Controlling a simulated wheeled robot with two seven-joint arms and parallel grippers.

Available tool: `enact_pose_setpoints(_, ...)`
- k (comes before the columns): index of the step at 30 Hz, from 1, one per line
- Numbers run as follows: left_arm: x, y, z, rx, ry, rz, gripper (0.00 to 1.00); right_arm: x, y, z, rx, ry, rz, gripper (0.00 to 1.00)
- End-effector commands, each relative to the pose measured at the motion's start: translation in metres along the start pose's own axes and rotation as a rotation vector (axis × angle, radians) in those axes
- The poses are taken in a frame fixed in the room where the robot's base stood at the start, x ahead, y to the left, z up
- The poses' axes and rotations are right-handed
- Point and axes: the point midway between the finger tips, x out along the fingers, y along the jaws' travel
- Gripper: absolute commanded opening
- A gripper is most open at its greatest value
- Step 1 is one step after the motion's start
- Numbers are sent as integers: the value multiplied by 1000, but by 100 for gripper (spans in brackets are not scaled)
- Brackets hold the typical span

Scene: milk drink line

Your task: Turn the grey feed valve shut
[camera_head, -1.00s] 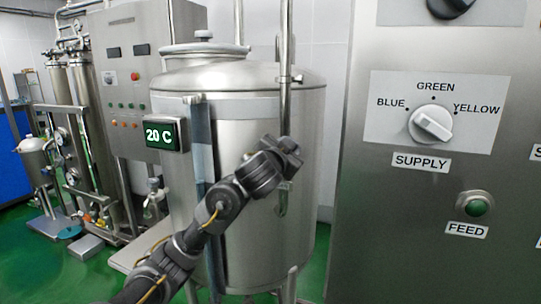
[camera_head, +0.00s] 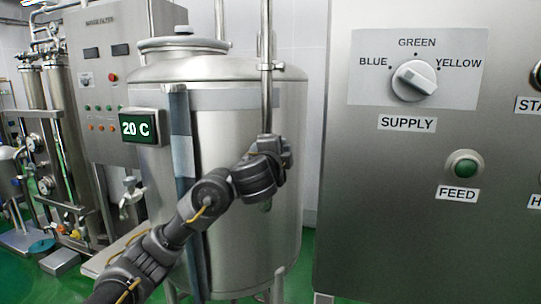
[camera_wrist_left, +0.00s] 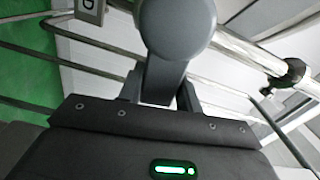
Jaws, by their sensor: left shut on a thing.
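In the head view my left gripper (camera_head: 279,152) is at the vertical pipe on the front of the steel tank. It hides the valve there; only a bit of grey metal shows below it. In the left wrist view a grey handle with a round end, the grey feed valve (camera_wrist_left: 172,28), stands between the fingers of my left gripper (camera_wrist_left: 160,92). The fingers are shut on its flat stem. The valve's exact turn cannot be told. My right gripper is not in view.
The steel tank (camera_head: 235,135) with a 20 C display (camera_head: 141,128) stands behind my left arm. A control cabinet with a SUPPLY knob (camera_head: 414,80) and a green FEED button (camera_head: 462,164) is at the right. Metal rails (camera_wrist_left: 85,45) cross the wrist view.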

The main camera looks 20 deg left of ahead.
Motion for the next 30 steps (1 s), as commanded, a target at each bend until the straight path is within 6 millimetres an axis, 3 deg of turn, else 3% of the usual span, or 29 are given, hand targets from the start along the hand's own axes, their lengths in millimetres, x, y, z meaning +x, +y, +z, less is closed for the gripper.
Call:
enact_pose_setpoints(9,2,11,-8,126,11,3,0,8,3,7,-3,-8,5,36)
enact_pose_setpoints(26,2,13,-9,161,13,5,0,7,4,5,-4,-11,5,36)
enact_pose_setpoints(27,2,13,-9,161,13,5,37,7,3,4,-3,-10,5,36)
enact_pose_setpoints(30,2,13,-9,159,13,4,50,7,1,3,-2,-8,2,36)
